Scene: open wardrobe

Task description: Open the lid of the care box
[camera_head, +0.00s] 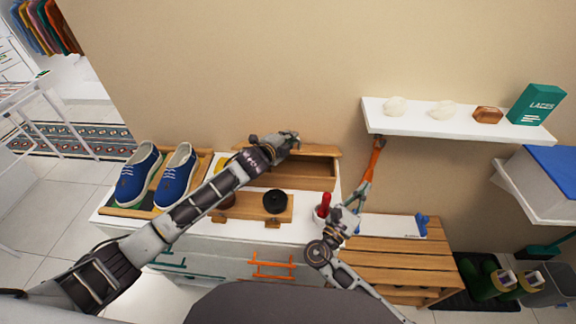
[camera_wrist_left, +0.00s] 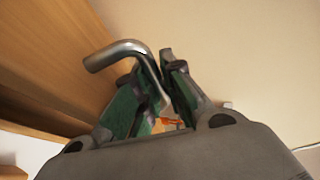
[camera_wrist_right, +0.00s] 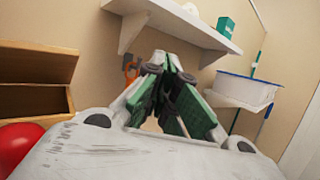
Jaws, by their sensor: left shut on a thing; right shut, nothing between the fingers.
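The wooden care box (camera_head: 292,184) stands at the back of the white dresser top. Its lid (camera_head: 325,152) is raised above the box, and part of the inside shows beneath it. The box also shows at the left of the right wrist view (camera_wrist_right: 35,103), with the lid (camera_wrist_right: 38,62) tilted above it. My left gripper (camera_head: 290,138) is at the lid's upper left side. In the left wrist view the gripper (camera_wrist_left: 165,75) is shut on a bent metal handle (camera_wrist_left: 118,52) beside a wooden panel. My right gripper (camera_wrist_right: 168,68) is shut and empty, right of the box.
Blue shoes (camera_head: 139,179) stand on a tray at the left. A wooden stand with a black round item (camera_head: 275,201) is in front of the box. A red-topped item (camera_head: 324,202) is near my right arm. A white wall shelf (camera_head: 450,122) is at the right, above a slatted wooden bench (camera_head: 400,258).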

